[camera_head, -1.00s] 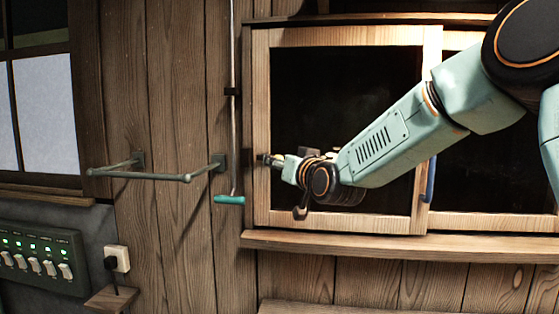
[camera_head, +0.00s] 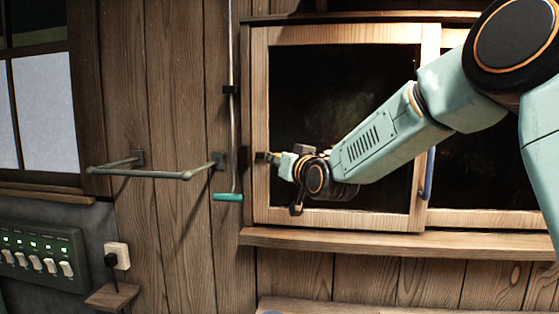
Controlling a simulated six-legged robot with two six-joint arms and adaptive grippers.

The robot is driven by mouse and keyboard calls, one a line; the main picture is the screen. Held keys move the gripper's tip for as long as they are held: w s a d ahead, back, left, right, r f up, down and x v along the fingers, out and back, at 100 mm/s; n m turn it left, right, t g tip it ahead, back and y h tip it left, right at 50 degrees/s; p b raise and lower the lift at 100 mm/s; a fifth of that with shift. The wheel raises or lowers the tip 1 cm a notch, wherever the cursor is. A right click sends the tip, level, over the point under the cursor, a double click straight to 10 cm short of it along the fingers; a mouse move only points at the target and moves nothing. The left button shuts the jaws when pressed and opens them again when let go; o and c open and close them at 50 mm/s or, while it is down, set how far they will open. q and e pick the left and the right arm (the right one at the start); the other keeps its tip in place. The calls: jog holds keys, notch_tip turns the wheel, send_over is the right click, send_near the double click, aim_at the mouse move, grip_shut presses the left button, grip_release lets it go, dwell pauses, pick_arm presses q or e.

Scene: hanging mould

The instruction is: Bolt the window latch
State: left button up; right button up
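The window (camera_head: 345,33) has a light wooden frame with dark panes and sits right of centre. A small dark latch piece (camera_head: 243,159) is at the left edge of the window frame, partly in shadow. My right arm comes in from the right across the pane. My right gripper (camera_head: 275,159) is at the left stile of the window, just right of the latch piece. Its fingertips are small and dark here, and I cannot tell whether they touch the latch or are open. My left gripper is not in view.
A metal rail (camera_head: 140,173) sticks out from the plank wall on the left. A thin vertical rod with a teal handle (camera_head: 228,197) hangs beside the window. A blue handle (camera_head: 428,175) is on the window's right part. A switch panel (camera_head: 42,258) and socket (camera_head: 117,255) are lower left.

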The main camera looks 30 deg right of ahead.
aim_at(263, 158)
grip_shut()
jog(key=shift+w+a+r, duration=0.1)
jog(key=shift+w+a, duration=0.45)
jog(key=shift+a, duration=0.25)
jog(key=shift+w+a+r, duration=0.1)
jog(key=shift+w+a, duration=0.45)
jog(key=shift+a, duration=0.25)
jog(key=shift+d, duration=0.15)
jog(key=o, duration=0.7)
grip_release()
jog(key=shift+c, duration=0.2)
jog(key=o, duration=0.3)
jog(key=shift+w+a+f, duration=0.1)
jog(key=shift+a, duration=0.2)
jog(key=shift+o, duration=0.2)
jog(key=shift+d, duration=0.1)
jog(key=shift+d, duration=0.1)
